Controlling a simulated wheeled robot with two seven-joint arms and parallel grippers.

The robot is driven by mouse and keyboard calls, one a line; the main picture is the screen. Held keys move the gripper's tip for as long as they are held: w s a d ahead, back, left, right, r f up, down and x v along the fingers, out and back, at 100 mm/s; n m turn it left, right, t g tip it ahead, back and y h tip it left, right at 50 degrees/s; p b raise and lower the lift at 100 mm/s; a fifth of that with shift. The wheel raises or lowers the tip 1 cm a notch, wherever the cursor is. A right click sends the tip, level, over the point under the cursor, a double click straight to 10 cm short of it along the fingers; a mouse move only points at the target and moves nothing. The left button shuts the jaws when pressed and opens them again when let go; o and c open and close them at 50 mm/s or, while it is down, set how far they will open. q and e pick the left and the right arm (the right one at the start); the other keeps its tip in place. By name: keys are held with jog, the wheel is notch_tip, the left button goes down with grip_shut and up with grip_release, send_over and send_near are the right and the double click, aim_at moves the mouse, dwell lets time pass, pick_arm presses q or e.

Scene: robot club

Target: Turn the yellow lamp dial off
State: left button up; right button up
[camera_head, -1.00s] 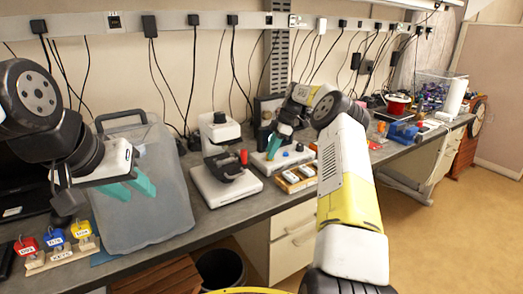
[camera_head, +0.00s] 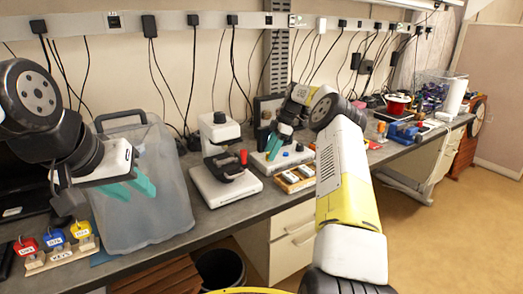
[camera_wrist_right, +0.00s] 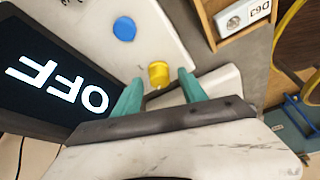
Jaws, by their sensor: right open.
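The yellow lamp dial (camera_wrist_right: 158,75) stands on a pale panel (camera_wrist_right: 165,35) in the right wrist view, beside a blue dial (camera_wrist_right: 124,28). A dark display (camera_wrist_right: 52,78) there reads OFF in white letters. My right gripper (camera_wrist_right: 160,92) is open; its teal fingers are on either side of the yellow dial, and I cannot tell whether they touch it. In the head view my right gripper (camera_head: 272,146) is low over the panel, and the yellow dial is hidden. My left gripper (camera_head: 130,188) is open and empty in front of the grey translucent bin.
The grey translucent bin (camera_head: 150,215) stands on the bench at left, near tagged keys (camera_head: 55,240). A white microscope-like device (camera_head: 225,175) is left of the panel. A wooden tray with white items (camera_head: 294,180) sits close in front of the panel.

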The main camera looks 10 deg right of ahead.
jog(key=v, duration=0.7)
jog(key=shift+d+r, duration=0.2)
jog(key=shift+r, duration=0.15)
jog(key=s+a+r+m+t+h, duration=0.1)
jog(key=s+a+r+m, duration=0.2)
jog(key=s+a+r, duration=0.35)
jog(key=s+a+r+m+t+h, duration=0.1)
jog(key=s+a+r+m+h, duration=0.2)
jog(key=s+r, duration=0.7)
jog(key=s+a+r+m+t+y, duration=0.15)
jog(key=s+m, duration=0.45)
jog(key=s, duration=0.9)
jog(key=s+f+m+t, duration=0.2)
jog(key=s+f+m, duration=0.3)
jog(key=s, duration=0.7)
jog(key=shift+s+a+f, duration=0.25)
jog(key=shift+s+f, duration=0.1)
jog(key=shift+f, duration=0.55)
